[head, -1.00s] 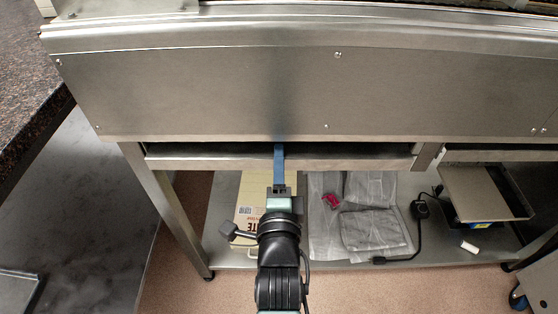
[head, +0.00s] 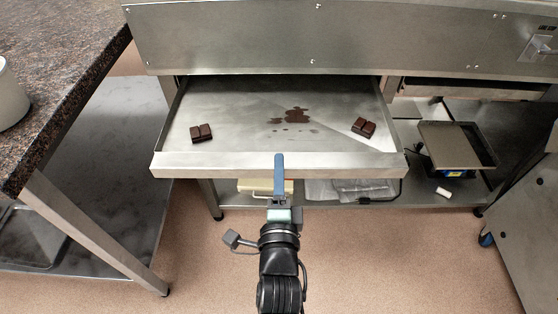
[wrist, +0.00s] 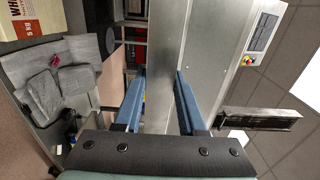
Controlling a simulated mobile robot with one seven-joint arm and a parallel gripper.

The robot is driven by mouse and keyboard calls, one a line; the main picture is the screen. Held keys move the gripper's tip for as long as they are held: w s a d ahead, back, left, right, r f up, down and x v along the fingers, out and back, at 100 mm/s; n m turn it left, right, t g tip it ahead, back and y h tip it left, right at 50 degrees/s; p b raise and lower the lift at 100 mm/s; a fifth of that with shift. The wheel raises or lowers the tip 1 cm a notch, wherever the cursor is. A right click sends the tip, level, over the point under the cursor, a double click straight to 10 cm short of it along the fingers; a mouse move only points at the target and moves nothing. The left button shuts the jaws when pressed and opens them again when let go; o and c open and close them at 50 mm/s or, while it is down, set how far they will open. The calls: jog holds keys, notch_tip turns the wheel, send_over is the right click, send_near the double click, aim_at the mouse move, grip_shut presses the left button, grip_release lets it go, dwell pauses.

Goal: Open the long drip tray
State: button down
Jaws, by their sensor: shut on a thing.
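The long drip tray (head: 215,165) is a wide, shallow metal tray, drawn well out from under the steel machine front (head: 250,40). Its inside shows, with a brown chocolate puddle (head: 292,116) near the middle. One dark chocolate piece (head: 201,133) lies at the left and another (head: 363,127) at the right. My gripper (head: 279,160) is shut on the middle of the tray's front lip, with a blue finger over it. In the wrist view the two blue fingers (wrist: 160,80) stand on either side of the metal lip.
A granite counter (head: 70,60) with a white tub (head: 10,95) stands at the left. Under the machine are a lower shelf with grey bags (head: 345,188) and a scale (head: 455,148). A wheeled metal cabinet (head: 520,225) is at the right. The floor before the tray is clear.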

jog(key=shift+s, duration=1.45)
jog(key=shift+c, duration=2.4)
grip_release()
jog(key=shift+s, duration=0.15)
jog(key=s+p, duration=0.1)
jog(key=s, duration=1.1)
jog(key=shift+s, duration=0.35)
jog(key=shift+w, duration=0.1)
